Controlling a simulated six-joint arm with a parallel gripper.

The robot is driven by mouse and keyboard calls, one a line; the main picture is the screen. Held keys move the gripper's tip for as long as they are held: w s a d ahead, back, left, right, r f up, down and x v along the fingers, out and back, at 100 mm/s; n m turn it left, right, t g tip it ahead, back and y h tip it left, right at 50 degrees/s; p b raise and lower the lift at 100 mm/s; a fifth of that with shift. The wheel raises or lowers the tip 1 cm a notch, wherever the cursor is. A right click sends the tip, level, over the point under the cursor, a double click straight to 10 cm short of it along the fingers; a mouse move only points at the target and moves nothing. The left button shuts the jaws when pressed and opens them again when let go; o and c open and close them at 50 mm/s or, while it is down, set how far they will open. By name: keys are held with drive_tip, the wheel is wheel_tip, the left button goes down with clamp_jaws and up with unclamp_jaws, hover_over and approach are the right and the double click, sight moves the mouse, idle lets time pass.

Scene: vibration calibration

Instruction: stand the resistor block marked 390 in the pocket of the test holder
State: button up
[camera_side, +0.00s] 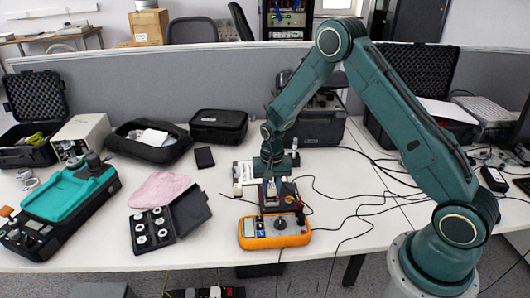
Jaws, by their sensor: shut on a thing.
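My gripper (269,182) points down near the middle of the table, just behind the orange meter. It is shut on a small pale block, which I take to be the resistor block (271,190); its marking is too small to read. The block is largely hidden by the fingers. It is at or just over the dark test holder (290,201), a low box with some red on it. I cannot tell whether the block is inside the pocket or above it.
An orange multimeter (274,232) lies directly in front of the holder. A small pale piece (237,189) stands to its left. An open black case (190,212) with round weights and a pink cloth (159,189) lie further left. Dark cables cross the white table (350,200) at right.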

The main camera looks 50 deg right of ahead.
drive_tip(key=shift+f, duration=0.95)
idle(1.1)
drive_tip(key=o, duration=1.1)
drive_tip(key=shift+c, duration=0.2)
drive_tip(key=shift+o, duration=0.4)
drive_tip(key=o, duration=0.3)
drive_tip(key=shift+o, duration=0.2)
drive_tip(key=shift+r, duration=0.15)
drive_tip(key=shift+r, duration=3.85)
